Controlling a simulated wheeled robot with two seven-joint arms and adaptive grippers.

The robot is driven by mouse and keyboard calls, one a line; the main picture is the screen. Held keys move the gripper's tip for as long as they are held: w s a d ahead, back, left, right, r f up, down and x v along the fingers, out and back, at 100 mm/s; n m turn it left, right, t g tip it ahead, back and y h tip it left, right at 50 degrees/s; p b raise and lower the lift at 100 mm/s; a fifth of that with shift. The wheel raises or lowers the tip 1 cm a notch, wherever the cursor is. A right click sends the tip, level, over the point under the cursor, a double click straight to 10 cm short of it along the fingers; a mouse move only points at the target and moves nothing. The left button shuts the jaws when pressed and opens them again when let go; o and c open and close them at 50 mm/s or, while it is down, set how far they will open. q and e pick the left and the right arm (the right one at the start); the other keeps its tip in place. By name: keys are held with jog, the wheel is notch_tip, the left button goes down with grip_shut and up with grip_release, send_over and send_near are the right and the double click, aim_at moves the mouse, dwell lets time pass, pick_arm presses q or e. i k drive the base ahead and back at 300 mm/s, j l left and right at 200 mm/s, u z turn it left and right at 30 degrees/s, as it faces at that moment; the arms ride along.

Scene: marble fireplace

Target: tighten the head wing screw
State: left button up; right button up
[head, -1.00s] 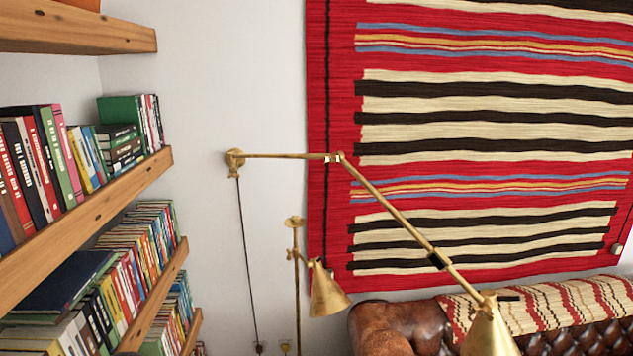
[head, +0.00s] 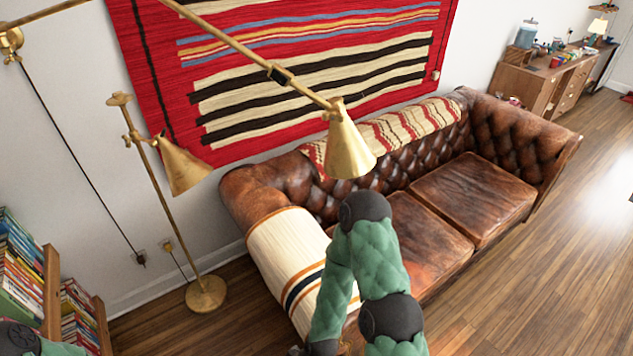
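A brass wall lamp on a long jointed arm hangs over the sofa in the head view. Its cone-shaped head (head: 348,150) points down at the arm's end. A small joint (head: 335,104) joins the head to the arm; a wing screw there is too small to make out. A dark collar (head: 280,75) sits midway along the lamp's outer arm. My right arm, in green padding, is bent below the lamp head, its forearm running down to the bottom edge. Part of my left arm shows at the lower left corner. Neither gripper's fingers are visible.
A brass floor lamp (head: 180,170) stands at left on a round base (head: 206,294). A brown leather sofa (head: 470,195) runs under the striped wall rug (head: 270,150). Bookshelves (head: 50,300) are at lower left. Wooden floor (head: 560,260) is open at right.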

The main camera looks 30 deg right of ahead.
aim_at(334, 116)
jog(key=z, duration=1.2)
jog(key=k+j+u, duration=0.1)
jog(key=j+u, duration=0.3)
